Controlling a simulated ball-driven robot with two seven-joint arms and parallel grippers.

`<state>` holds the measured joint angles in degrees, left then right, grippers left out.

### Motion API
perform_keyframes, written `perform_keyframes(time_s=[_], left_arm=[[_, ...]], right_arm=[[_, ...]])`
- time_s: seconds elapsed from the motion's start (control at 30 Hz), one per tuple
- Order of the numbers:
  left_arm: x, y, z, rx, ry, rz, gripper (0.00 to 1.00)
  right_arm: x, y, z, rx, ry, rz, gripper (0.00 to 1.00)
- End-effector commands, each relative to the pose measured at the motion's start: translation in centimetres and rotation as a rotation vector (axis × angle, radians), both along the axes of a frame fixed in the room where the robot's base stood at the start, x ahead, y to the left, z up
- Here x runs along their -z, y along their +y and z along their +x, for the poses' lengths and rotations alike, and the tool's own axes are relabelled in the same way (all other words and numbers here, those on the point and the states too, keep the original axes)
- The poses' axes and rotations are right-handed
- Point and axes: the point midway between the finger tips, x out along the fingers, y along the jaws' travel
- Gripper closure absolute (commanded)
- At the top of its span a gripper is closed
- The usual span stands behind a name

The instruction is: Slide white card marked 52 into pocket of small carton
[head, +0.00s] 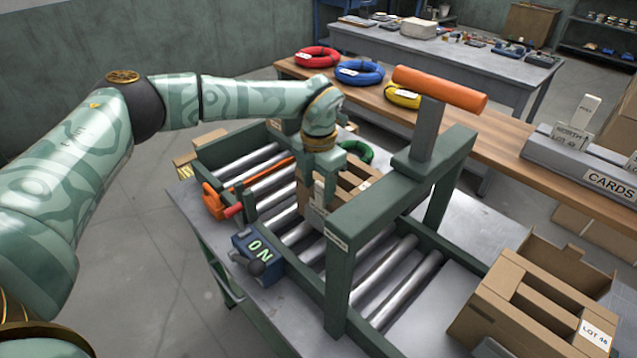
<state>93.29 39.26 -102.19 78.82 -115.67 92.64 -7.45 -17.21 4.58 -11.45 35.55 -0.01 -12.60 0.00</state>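A small brown carton (354,181) with inner dividers sits on the roller conveyor, partly behind the green frame. My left gripper (322,178) reaches down from above, right at the card and the carton's near edge. Its fingers are small and partly hidden, so I cannot tell whether they are shut on the card or apart. The carton's pocket is not clear to see. My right gripper is not in view.
A green frame with an orange-topped post (427,125) spans the rollers just right of the carton. A blue ON switch box (254,254) stands in front. A larger LOT 48 carton (508,295) sits at right. A grey CARDS holder (575,165) and coloured rings lie on the wooden bench.

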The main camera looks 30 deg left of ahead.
Motion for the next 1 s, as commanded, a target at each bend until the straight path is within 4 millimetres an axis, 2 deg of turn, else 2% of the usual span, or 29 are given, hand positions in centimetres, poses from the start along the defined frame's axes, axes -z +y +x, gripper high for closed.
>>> perform_keyframes(time_s=[0.13,0.27,0.5,0.7,0.8,1.0], left_arm=[[-0.6,0.0,0.0,0.0,-0.002,0.0,0.5],[-2.7,0.0,0.1,-0.001,-0.004,0.0,0.5],[-9.3,0.0,0.1,0.0,-0.006,0.0,0.5],[-13.9,0.0,0.1,0.0,-0.003,0.001,0.5],[-15.3,0.0,0.1,-0.001,-0.002,0.0,0.5],[-16.3,0.0,0.0,0.0,0.001,0.0,0.5]], right_arm=[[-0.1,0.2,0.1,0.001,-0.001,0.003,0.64],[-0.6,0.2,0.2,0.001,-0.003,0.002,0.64],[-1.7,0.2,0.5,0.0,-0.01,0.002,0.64],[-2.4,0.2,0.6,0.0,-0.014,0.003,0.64],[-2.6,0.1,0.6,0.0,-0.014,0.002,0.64],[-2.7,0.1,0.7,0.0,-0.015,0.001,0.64]])
